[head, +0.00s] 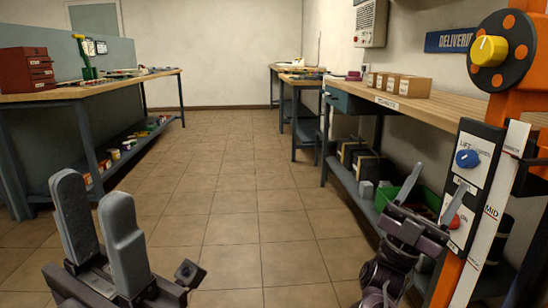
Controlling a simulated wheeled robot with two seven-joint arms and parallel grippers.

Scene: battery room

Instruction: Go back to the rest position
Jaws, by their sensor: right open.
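My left gripper (94,198) is at the lower left of the head view, fingers up, over the tiled floor. Its two grey fingers stand apart with nothing between them. My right gripper (433,191) is at the lower right, fingers up, open and empty. It is in front of the lower shelf and close to an orange post (516,84) with a control panel. One fingertip overlaps the panel beside a red knob (450,219); I cannot tell whether they touch.
A workbench (112,88) runs along the left, with red drawers (27,70) on it. A wooden bench (450,104) with several small boxes runs along the right. The post also carries a yellow knob (489,50) and a blue knob (467,158). The tiled aisle (225,190) between is clear.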

